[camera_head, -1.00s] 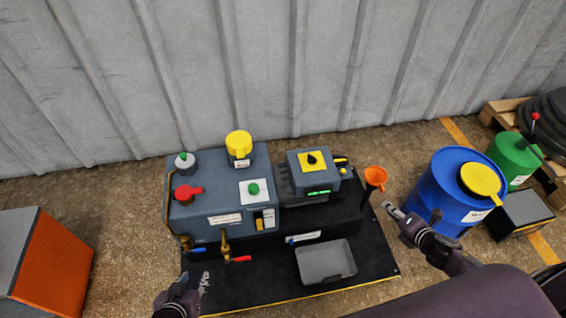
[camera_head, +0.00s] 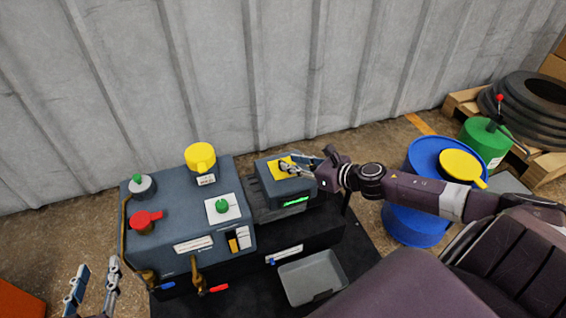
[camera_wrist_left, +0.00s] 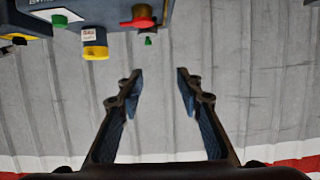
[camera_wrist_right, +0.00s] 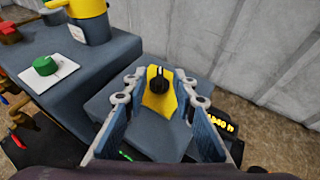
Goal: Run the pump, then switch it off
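The pump unit (camera_head: 185,228) is a grey-blue block with a yellow cap (camera_head: 200,157), a red knob (camera_head: 146,219) and a green button on a white plate (camera_head: 222,207). Beside it is a smaller box (camera_head: 276,190) with a lit green display (camera_head: 296,201) and a black rotary knob on a yellow plate (camera_wrist_right: 157,92). My right gripper (camera_head: 298,166) is at this knob; in the right wrist view its open fingers (camera_wrist_right: 153,84) stand on either side of the knob, and contact cannot be told. My left gripper (camera_head: 93,282) is open and empty at the lower left (camera_wrist_left: 156,80).
A grey tray (camera_head: 310,279) sits in front of the pump. Brass valves with blue and red handles (camera_head: 200,282) are on its front. A blue drum (camera_head: 413,222) with a yellow lid and a green can (camera_head: 487,142) stand to the right. A corrugated wall (camera_head: 330,60) closes the back.

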